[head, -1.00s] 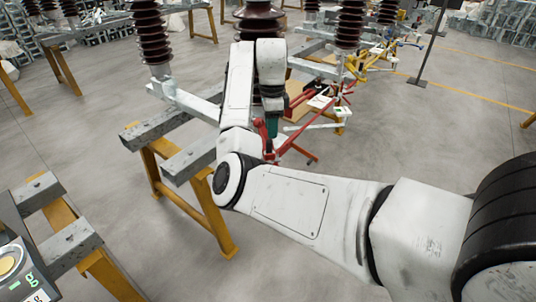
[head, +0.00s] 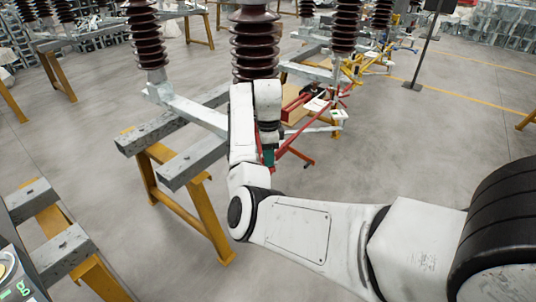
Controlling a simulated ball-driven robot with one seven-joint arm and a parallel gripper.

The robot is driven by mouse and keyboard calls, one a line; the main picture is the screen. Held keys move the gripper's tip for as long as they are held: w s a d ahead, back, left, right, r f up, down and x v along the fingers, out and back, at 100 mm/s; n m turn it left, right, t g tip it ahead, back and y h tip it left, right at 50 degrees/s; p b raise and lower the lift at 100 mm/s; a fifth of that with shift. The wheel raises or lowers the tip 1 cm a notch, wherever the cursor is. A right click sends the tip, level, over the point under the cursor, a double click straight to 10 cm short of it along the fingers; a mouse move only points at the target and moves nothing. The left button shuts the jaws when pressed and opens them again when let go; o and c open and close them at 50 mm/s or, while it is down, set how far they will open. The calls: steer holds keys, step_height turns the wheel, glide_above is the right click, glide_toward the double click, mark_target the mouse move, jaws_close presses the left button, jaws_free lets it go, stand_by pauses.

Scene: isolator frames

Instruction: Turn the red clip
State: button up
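My white arm reaches from the lower right to the middle of the head view. My gripper (head: 268,157) hangs at its end, small and dark green; its fingertips are not clear, so I cannot tell if it is open or shut. Red metal parts (head: 292,147) stand right beside and behind it, with a thin red bar slanting up to the right and a foot reaching to the lower right. I cannot make out which part is the red clip; some of it may be hidden behind my wrist. I cannot tell whether the gripper touches red.
Grey steel beams on a yellow trestle (head: 205,215) stand left of my arm. Brown ribbed insulators (head: 254,45) rise behind it. A red box (head: 299,104) lies on a board behind the wrist.

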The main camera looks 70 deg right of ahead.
jaws_close()
steer(key=shift+r+n+p, duration=0.1)
steer(key=shift+n+p, duration=0.2)
steer(key=shift+p, duration=0.2)
steer(key=shift+r+n+p, duration=0.15)
steer(key=shift+n+p, duration=0.85)
steer(key=shift+p, duration=0.15)
steer(key=n+p, duration=0.3)
steer(key=shift+n, duration=0.3)
steer(key=n+p, duration=0.4)
steer(key=n, duration=0.2)
steer(key=shift+p, duration=0.3)
steer(key=n+p, duration=0.1)
steer(key=n, duration=0.2)
steer(key=n+p, duration=0.1)
steer(key=n, duration=0.1)
steer(key=shift+f+n, duration=0.2)
steer(key=shift+n, duration=0.2)
